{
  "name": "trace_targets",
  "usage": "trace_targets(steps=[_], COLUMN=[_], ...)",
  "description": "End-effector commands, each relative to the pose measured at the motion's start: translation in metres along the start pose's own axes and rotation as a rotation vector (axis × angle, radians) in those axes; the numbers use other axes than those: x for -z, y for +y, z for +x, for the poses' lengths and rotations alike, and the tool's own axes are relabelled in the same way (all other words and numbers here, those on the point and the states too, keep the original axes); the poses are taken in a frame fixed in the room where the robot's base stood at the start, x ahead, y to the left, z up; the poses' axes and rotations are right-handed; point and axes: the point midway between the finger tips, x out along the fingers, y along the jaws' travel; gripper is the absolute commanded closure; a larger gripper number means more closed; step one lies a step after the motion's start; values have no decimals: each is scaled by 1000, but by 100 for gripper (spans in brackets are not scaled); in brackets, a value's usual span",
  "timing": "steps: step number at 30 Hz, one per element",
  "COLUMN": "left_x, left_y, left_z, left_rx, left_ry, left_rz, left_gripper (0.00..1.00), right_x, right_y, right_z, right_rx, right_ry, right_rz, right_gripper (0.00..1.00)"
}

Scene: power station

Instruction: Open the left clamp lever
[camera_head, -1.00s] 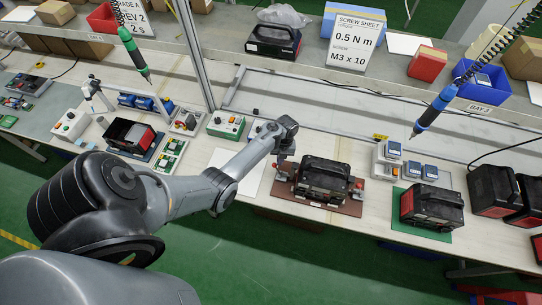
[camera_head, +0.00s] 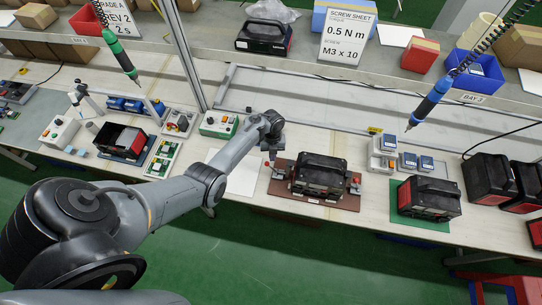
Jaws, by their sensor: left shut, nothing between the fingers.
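The black power station (camera_head: 321,174) sits on a brown fixture plate (camera_head: 318,202) near the front of the bench in the camera_head view. The left clamp (camera_head: 280,174), with small red parts, stands at the left side of the plate, beside the station. The right clamp (camera_head: 355,184), also with red on it, is at the right side. My left gripper (camera_head: 271,160) points down just left of the left clamp. It is shut and empty. Whether it touches the lever is too small to tell, and the arm's wrist hides part of this area. My right gripper is not in view.
A second black unit stands on a green mat (camera_head: 406,222) to the right. A white sheet (camera_head: 243,178) lies left of the plate. A green-and-white button box (camera_head: 218,124) is behind my forearm. A blue-black screwdriver (camera_head: 430,102) hangs to the right.

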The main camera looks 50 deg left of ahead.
Motion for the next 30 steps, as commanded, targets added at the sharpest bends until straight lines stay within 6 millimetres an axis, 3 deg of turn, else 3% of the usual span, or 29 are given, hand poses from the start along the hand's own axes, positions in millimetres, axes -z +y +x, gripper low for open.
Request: trace_targets(steps=[5, 12, 19, 26, 30], left_x=[-5, -5, -6, -5, 6], left_y=[-14, -8, -5, -2, 16], left_z=[-24, -71, -104, -114, -95], left_rx=[4, 6, 5, -1, -34], left_ry=[-3, -4, -3, 1, 27], left_rz=[-4, -3, -4, -5, -9], left_gripper=[100, 100, 100, 100, 100], right_x=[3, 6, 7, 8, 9], right_y=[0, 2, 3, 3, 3], right_z=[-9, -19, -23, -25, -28], right_rx=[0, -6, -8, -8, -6], right_ry=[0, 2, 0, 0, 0], right_rz=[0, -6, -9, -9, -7], right_gripper=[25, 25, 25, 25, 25])
